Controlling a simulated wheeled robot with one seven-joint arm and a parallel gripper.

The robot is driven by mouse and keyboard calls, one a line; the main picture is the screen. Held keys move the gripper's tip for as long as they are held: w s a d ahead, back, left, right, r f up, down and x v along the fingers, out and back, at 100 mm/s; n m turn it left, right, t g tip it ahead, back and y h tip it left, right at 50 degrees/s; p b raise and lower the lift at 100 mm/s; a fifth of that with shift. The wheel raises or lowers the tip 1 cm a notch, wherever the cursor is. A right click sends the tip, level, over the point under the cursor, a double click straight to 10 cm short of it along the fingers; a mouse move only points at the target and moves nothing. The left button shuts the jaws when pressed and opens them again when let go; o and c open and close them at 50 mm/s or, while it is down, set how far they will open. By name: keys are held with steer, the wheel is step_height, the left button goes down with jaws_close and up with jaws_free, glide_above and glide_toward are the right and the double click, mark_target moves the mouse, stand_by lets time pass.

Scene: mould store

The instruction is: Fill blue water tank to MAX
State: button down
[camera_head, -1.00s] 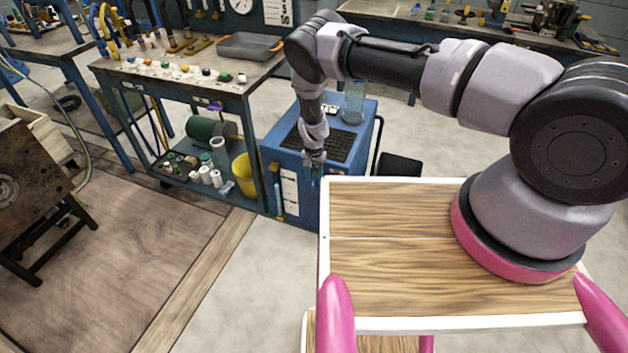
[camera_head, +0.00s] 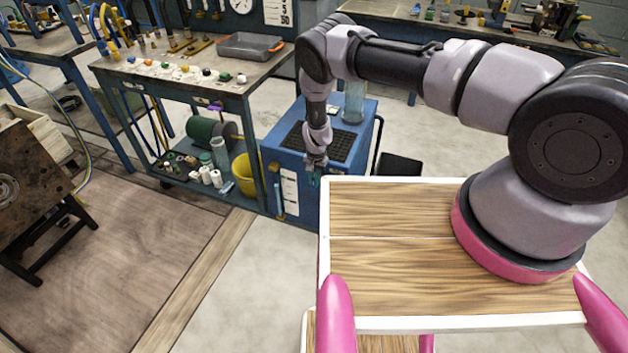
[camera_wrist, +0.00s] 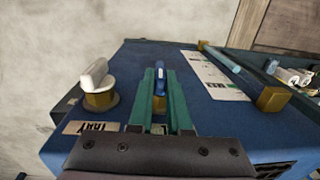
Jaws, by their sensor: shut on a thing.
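The blue water tank (camera_head: 300,209) stands on the floor beyond my wooden deck, with a black grille on top. In the wrist view its blue face (camera_wrist: 218,118) carries two valves. My gripper (camera_wrist: 161,90) has green fingers closed around the blue valve handle (camera_wrist: 160,76), which sits on a brass fitting. My gripper also shows at the tank's front in the head view (camera_head: 314,178). A white valve handle (camera_wrist: 94,73) stands to the left in the wrist view. A sight tube (camera_wrist: 222,58) runs between brass fittings beside a white scale label (camera_wrist: 213,76); its level is unreadable.
A clear cylinder (camera_head: 353,102) stands on the tank's top. A workbench (camera_head: 240,88) with a grey tray (camera_head: 249,46) stands to the left, with a yellow bucket (camera_head: 245,174) below it. A black box (camera_head: 399,165) is right of the tank. Open floor lies front left.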

steer(key=y, duration=0.1)
steer(key=s+d+f+t+y, duration=0.1)
steer(key=y, duration=0.1)
steer(key=shift+s+d, duration=0.15)
steer(key=shift+d, duration=0.05)
steer(key=shift+y, duration=0.7)
steer(key=shift+w+r+t, duration=0.2)
steer(key=shift+t, duration=0.1)
steer(key=c, duration=0.9)
jaws_free()
steer(key=shift+o, duration=0.2)
steer(key=shift+w+a+r, duration=0.1)
steer(key=shift+r, duration=0.1)
